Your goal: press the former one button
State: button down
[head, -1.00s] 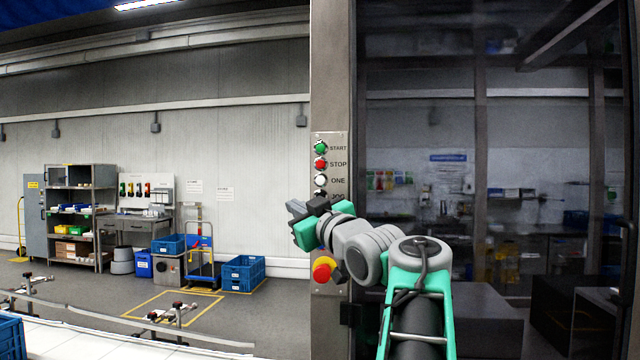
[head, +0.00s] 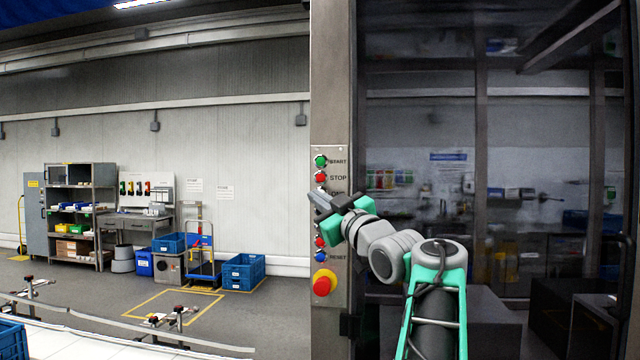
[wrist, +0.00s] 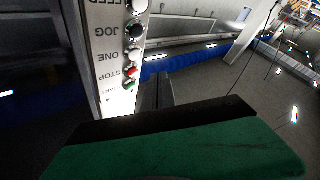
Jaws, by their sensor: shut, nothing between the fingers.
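The grey button panel (head: 342,290) stands upright with a column of buttons. The green START button (head: 320,161) and red STOP button (head: 320,177) show at its top. In the head view my gripper (head: 314,200) lies over the ONE row, largely hiding the button. In the wrist view the lettering is upside down, and the white ONE button (wrist: 132,56) sits between the black JOG button (wrist: 134,32) and the red STOP button (wrist: 131,73). My gripper (wrist: 158,88) is shut and empty, its dark fingers beside the column. I cannot tell whether it touches the panel.
A red emergency stop (head: 322,285) on yellow sits low on the panel, below the blue RESET button (head: 320,257). A dark glazed enclosure fills the right side. A low rail (head: 120,325) runs across the lower left, with open floor beyond.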

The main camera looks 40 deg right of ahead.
jog(key=shift+w+d+p, duration=0.7)
jog(key=shift+w+d, duration=0.4)
jog(key=shift+d, duration=0.3)
dwell(0.9)
jog(key=shift+w+d, duration=0.3)
jog(key=shift+d, duration=0.05)
